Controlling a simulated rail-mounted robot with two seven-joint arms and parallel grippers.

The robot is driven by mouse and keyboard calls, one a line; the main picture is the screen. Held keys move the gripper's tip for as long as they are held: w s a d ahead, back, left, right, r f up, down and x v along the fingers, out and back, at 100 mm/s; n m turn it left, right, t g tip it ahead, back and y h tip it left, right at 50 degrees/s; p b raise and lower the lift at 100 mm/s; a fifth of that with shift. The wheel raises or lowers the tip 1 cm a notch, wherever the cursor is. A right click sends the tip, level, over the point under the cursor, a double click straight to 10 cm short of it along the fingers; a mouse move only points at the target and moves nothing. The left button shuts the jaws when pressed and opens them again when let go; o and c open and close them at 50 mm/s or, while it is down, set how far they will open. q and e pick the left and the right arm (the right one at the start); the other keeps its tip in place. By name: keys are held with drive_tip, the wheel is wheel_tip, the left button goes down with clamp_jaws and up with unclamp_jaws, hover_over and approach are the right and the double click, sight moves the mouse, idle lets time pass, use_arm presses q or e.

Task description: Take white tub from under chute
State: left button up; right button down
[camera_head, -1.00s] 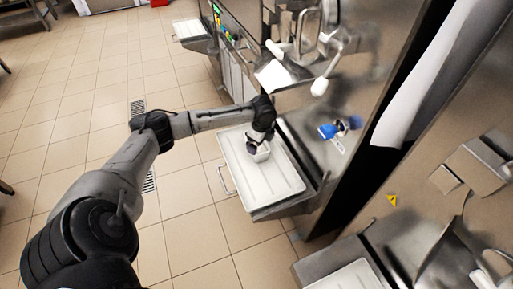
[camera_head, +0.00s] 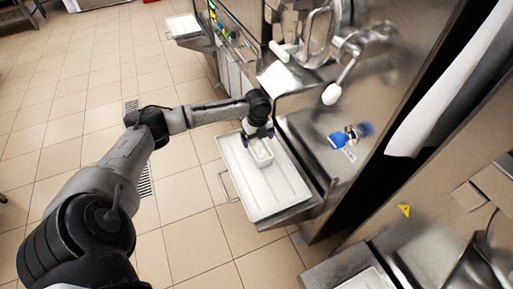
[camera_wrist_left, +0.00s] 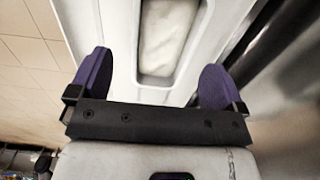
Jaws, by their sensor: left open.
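The white tub (camera_head: 262,154) stands on the white tray shelf (camera_head: 276,197) under the freezer's chute (camera_head: 280,80). In the left wrist view the tub (camera_wrist_left: 167,38) holds something pale and lies ahead of the fingers, centred between their lines. My left gripper (camera_head: 257,136) is at the far end of the tub in the head view. In the wrist view its two purple fingertips (camera_wrist_left: 156,80) are wide apart with nothing between them. Whether the fingers touch the tub is hard to tell in the head view. My right gripper is not in view.
A second shelf (camera_head: 366,281) is at the bottom right, another (camera_head: 184,26) at the far left.

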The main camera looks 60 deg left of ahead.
sight(259, 155)
use_arm(q)
drive_tip(key=shift+d+f+b, duration=0.2)
drive_tip(key=shift+f+b, duration=0.05)
drive_tip(key=shift+f, duration=0.35)
drive_tip(key=shift+d+f+b, duration=0.2)
drive_tip(key=shift+f, duration=0.35)
drive_tip(key=f+b, duration=0.1)
drive_tip(key=f, duration=0.1)
drive_tip(key=f+b, duration=0.1)
drive_tip(key=shift+w+a+f+b, duration=0.2)
drive_tip(key=shift+f+b, duration=0.15)
drive_tip(key=shift+d+f, duration=0.1)
drive_tip(key=shift+f, duration=0.4)
drive_tip(key=shift+r, duration=0.1)
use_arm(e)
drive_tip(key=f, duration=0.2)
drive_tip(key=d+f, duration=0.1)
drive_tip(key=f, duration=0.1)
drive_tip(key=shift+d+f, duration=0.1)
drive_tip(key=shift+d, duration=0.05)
use_arm(q)
drive_tip(key=shift+c, duration=0.6)
drive_tip(key=c, duration=0.9)
drive_tip(key=shift+r, duration=0.15)
